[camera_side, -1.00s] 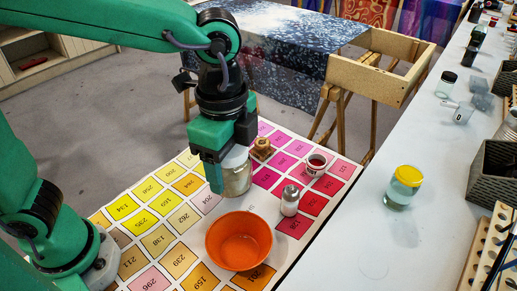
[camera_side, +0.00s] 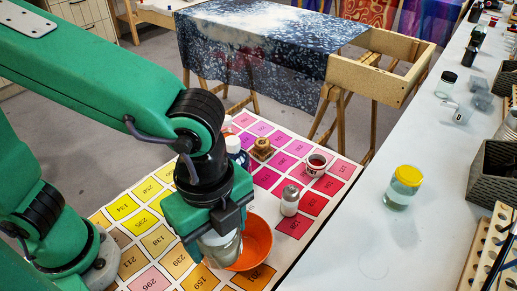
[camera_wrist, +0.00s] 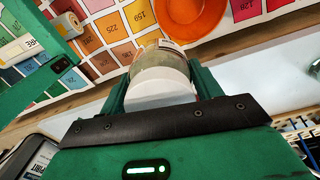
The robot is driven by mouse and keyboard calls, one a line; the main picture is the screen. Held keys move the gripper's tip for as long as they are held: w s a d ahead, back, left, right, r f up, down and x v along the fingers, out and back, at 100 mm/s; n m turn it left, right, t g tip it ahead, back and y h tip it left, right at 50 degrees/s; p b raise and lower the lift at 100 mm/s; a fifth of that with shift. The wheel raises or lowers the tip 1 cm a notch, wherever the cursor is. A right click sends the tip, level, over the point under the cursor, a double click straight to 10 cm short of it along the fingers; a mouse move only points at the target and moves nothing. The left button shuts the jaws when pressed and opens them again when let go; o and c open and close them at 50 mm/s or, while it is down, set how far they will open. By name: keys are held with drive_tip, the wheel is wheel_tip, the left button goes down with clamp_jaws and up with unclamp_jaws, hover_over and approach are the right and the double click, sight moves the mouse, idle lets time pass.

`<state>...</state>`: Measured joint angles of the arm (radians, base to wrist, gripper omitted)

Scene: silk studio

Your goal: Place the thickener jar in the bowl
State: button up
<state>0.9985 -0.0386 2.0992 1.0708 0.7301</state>
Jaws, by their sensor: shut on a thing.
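My gripper (camera_side: 212,222) is shut on the thickener jar (camera_side: 219,248), a clear-grey glass jar. In the wrist view the jar (camera_wrist: 157,62) is held between both fingers, with its white lid toward my gripper (camera_wrist: 160,92). The orange bowl (camera_side: 259,240) stands on the colour chart. In the side view the jar and gripper cover the bowl's left part; the jar's height above the chart is hard to tell. In the wrist view the bowl (camera_wrist: 196,14) is beyond the jar, cut by the top edge, and looks empty where visible.
A small grey bottle (camera_side: 289,201) stands right of the bowl. A yellow-lidded jar (camera_side: 404,186) is on the white table at right.

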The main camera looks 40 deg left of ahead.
drive_tip(key=w+a+f, duration=0.4)
drive_tip(key=w+f, duration=0.7)
idle(0.8)
drive_tip(key=shift+f, duration=0.65)
drive_tip(key=o, duration=1.1)
drive_tip(key=shift+r, duration=0.1)
wheel_tip(320, 180, up, 13)
idle(0.6)
